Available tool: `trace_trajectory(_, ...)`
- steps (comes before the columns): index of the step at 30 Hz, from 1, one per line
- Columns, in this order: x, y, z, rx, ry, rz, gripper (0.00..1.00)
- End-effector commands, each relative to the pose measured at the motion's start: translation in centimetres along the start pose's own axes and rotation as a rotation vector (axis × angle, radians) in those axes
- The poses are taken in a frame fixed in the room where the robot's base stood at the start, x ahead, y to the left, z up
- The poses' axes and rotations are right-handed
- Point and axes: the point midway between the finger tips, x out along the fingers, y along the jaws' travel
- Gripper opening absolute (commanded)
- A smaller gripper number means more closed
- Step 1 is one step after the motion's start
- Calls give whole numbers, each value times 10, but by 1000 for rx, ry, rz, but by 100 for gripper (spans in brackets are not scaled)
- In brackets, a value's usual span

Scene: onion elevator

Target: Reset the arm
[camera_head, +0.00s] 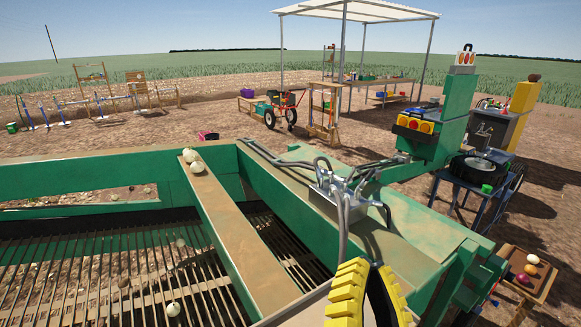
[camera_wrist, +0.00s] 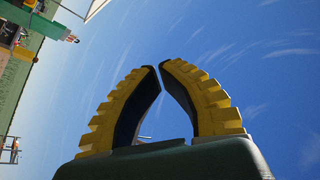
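My gripper (camera_head: 371,268) shows at the bottom edge of the head view, with ridged yellow fingers and dark inner pads pointing up. In the wrist view my gripper (camera_wrist: 160,66) has its two curved fingers drawn together, tips almost touching. Nothing shows between the fingers, only sky. The rest of my arm is mostly out of view.
A green elevator frame (camera_head: 285,195) with a slatted bed (camera_head: 110,285) fills the foreground. Pale onions (camera_head: 194,161) lie on its crossbeam, and another onion (camera_head: 173,309) lies on the slats. A wooden tray (camera_head: 528,273) with onions stands at right. Sky surrounds the fingertips in the wrist view.

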Motion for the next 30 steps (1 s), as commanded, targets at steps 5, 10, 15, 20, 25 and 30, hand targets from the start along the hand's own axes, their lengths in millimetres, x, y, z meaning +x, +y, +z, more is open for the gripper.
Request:
trace_trajectory(5, -12, -27, -19, -292, -3, -66, 0)
trace_trajectory(10, -1, -42, -39, -513, -37, -69, 0)
trace_trajectory(15, 22, -70, -87, -507, -38, -67, 0)
trace_trajectory(20, 48, -102, -142, -502, -38, -66, 0)
trace_trajectory(25, 76, -137, -202, -497, -38, -65, 0)
trace_trajectory(30, 95, -161, -243, -494, -39, -64, 0)
